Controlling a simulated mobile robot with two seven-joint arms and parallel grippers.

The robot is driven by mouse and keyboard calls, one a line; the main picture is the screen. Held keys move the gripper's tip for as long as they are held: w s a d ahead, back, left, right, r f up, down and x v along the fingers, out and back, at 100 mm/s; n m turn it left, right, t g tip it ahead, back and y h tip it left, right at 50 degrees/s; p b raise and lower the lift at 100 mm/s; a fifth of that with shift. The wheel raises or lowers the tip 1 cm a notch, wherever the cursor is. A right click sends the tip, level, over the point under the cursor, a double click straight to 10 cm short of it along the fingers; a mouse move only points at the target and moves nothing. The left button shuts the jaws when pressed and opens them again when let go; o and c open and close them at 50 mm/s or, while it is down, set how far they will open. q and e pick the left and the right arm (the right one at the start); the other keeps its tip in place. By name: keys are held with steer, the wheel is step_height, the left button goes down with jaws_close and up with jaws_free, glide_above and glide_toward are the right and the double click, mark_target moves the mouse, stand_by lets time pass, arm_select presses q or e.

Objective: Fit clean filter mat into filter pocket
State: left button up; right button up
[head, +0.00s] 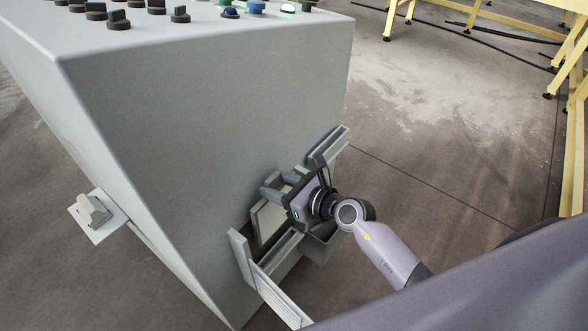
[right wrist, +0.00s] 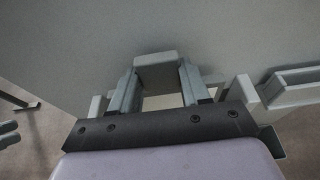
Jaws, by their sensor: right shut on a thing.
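My right gripper (head: 279,187) is at the front face of the grey cabinet, by the filter pocket (head: 254,236). In the right wrist view its two fingers (right wrist: 157,88) are closed on a grey block-like part, which I take to be the grip of the filter mat (right wrist: 156,72). A pale flat panel, apparently the mat's face, shows behind the gripper in the head view (head: 268,218). It lies close against the pocket frame. The gripper body hides much of the pocket, so I cannot tell how deep the mat sits. My left gripper is not in view.
The cabinet (head: 210,110) has knobs and lamps on top. A long grey holder (head: 270,290) juts out at lower left of the pocket, another (head: 335,145) at upper right. A grey bin (head: 320,246) is below my wrist. Yellow frames (head: 490,18) stand behind; the floor between is mostly open.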

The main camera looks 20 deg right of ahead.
mark_target(277, 212)
steer(key=shift+a+f, duration=0.2)
steer(key=shift+f, duration=0.15)
steer(key=shift+r, duration=0.1)
step_height(277, 212, down, 8)
steer(key=b, duration=0.5)
steer(key=shift+r+b, duration=0.2)
steer(key=shift+b, duration=0.15)
steer(key=shift+f+b, duration=0.3)
steer(key=shift+f, duration=0.05)
steer(key=shift+f+b, duration=0.7)
steer(key=shift+f, duration=0.2)
